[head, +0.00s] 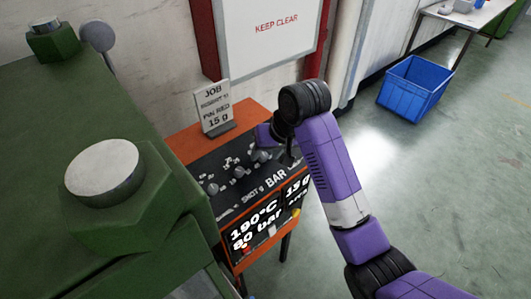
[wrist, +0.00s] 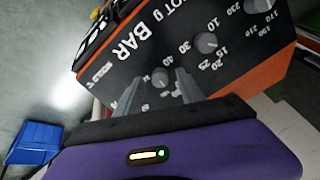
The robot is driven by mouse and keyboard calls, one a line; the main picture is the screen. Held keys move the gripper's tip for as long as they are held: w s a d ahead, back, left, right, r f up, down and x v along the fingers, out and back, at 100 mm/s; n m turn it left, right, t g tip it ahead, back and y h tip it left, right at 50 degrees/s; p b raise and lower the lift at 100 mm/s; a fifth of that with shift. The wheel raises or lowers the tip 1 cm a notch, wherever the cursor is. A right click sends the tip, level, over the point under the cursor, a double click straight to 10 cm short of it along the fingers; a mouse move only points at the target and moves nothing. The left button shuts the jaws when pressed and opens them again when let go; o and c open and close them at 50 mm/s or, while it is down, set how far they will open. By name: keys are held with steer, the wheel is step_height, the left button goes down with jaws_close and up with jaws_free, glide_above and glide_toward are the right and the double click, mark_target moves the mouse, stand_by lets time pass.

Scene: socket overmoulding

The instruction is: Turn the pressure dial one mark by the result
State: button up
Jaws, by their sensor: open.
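The machine's control panel (head: 225,190) has an orange case and a dark sloping face with several grey dials. Its screen (head: 262,228) reads 190°C and 80 bar, and part of a 15 g line shows. My gripper (head: 270,140) is over the far right end of the panel and hides some of it. In the wrist view my two fingers (wrist: 160,84) are apart. A grey dial (wrist: 160,77) shows between them near the BAR lettering; I cannot tell whether they touch it. Another dial (wrist: 207,43) with marks 10 to 25 sits beyond. Which is the pressure dial is unclear.
A green machine with large bolts (head: 105,170) fills the left. A KEEP CLEAR board (head: 275,30) is on the wall. A blue crate (head: 414,88) stands on open floor at right.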

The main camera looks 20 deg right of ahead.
steer(key=shift+w+f, duration=0.2)
steer(key=shift+f, duration=0.25)
steer(key=shift+c, duration=0.3)
jaws_close()
steer(key=shift+a, duration=0.1)
